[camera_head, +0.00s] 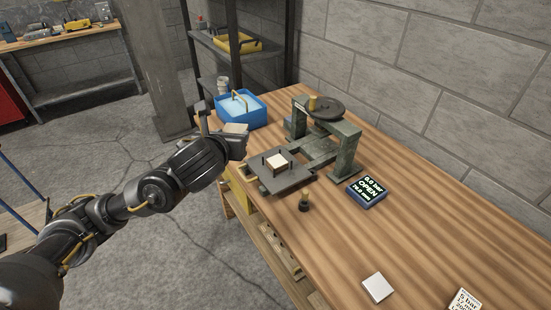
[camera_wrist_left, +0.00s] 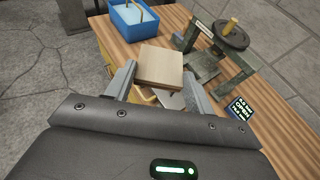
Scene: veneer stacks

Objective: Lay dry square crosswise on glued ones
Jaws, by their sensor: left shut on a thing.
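My left gripper (camera_head: 232,136) is shut on a light wooden veneer square (camera_head: 236,128). In the left wrist view the square (camera_wrist_left: 160,65) lies flat between the two fingers (camera_wrist_left: 158,80), its grain direction hard to tell. A small stack of squares (camera_head: 278,162), pale on top with darker sides, sits on the dark press plate (camera_head: 286,180). The held square is above and to the left of this stack in the head view. In the left wrist view the held square and the gripper hide the stack. My right gripper is not in view.
The screw press (camera_head: 345,148) with a round handwheel (camera_head: 324,108) stands behind the plate. A blue tub (camera_head: 258,117) is at the far left end.

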